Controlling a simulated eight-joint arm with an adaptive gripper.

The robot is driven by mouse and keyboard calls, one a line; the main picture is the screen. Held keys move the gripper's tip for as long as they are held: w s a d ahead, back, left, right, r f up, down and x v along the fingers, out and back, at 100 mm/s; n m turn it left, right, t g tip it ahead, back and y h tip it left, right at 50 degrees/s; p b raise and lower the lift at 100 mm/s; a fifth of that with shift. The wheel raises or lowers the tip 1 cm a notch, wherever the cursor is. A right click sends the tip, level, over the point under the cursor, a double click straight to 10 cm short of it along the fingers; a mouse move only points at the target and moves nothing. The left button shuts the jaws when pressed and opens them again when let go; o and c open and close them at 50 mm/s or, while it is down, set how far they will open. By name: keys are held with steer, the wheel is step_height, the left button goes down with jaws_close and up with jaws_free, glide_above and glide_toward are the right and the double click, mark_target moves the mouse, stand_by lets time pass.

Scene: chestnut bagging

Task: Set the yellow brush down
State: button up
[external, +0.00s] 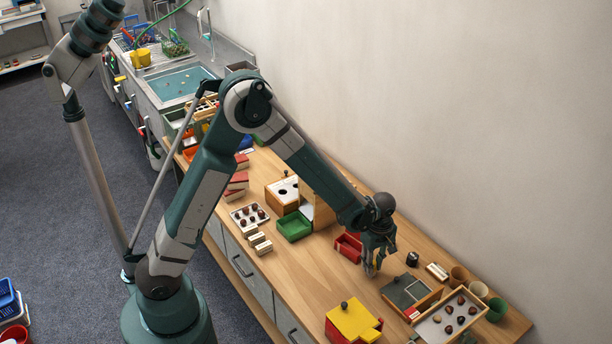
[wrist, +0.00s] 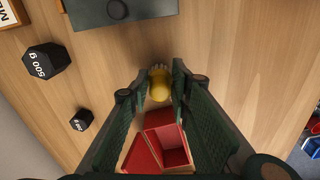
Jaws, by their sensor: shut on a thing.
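In the wrist view the yellow brush (wrist: 160,88) sits between the fingertips of my gripper (wrist: 160,82), with pale bristles at its far end. My gripper is shut on it. The external view has my gripper (external: 371,268) low over the bench, just right of a small red box (external: 348,247). The brush is too small to make out there. I cannot tell whether it touches the bench. The red box (wrist: 165,140) also lies below the brush in the wrist view.
A black 500 g weight (wrist: 47,62) and a smaller weight (wrist: 82,120) stand to the left in the wrist view. A dark-lidded box (external: 408,292), a chestnut tray (external: 430,331) and a yellow-lidded box (external: 352,322) are nearby. Bare wood (external: 310,280) lies left of my gripper.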

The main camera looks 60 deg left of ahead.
mark_target(374, 262)
steer(key=shift+f, duration=0.1)
steer(key=o, duration=0.4)
steer(key=shift+f, duration=0.1)
steer(key=o, duration=0.5)
steer(key=shift+r, duration=0.2)
step_height(374, 262, up, 12)
steer(key=shift+p, duration=1.2)
steer(key=shift+r, duration=0.1)
